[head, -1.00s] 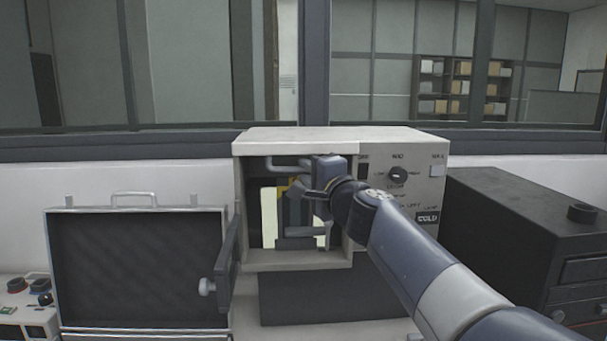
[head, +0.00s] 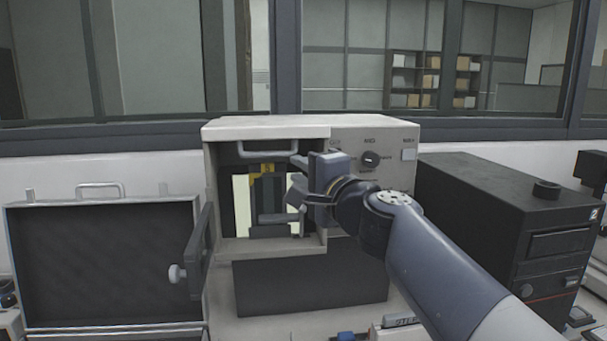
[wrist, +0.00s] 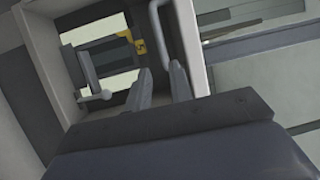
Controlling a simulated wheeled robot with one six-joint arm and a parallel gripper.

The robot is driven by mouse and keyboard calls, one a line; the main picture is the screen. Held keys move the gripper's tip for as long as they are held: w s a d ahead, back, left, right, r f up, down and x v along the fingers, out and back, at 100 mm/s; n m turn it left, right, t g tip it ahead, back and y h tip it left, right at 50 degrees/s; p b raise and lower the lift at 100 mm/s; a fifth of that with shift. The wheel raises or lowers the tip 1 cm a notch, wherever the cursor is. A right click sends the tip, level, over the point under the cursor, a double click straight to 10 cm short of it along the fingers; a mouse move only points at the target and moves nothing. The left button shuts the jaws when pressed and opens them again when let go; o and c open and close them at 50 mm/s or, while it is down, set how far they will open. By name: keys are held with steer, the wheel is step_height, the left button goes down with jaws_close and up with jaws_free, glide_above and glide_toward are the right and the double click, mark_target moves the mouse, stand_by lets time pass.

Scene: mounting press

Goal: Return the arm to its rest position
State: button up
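My gripper (head: 298,188) is at the right side of the open front of the beige mounting press (head: 262,130), in front of its opening. In the wrist view my gripper's two fingers (wrist: 161,68) stand apart with nothing between them. Inside the opening are a dark upright block (head: 268,195) with a small lever, a yellow label (head: 262,169) and pale panels. A grey bar handle (head: 267,150) spans the top of the opening. The press door (head: 201,240) stands open at the left. My arm reaches in from the lower right and hides part of the control panel.
A black cabinet (head: 480,205) stands right of the press, beside my arm. An open case with a dark mesh lid (head: 105,265) stands at the left. Small items (head: 400,320) lie on the bench in front. Windows are behind the bench.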

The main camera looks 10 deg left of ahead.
mark_target(276, 155)
steer(key=p+x, duration=0.3)
steer(key=x, duration=0.7)
steer(key=shift+w+a+r, duration=0.2)
steer(key=shift+w+a, duration=0.1)
steer(key=shift+r, duration=0.15)
steer(key=shift+s, duration=0.1)
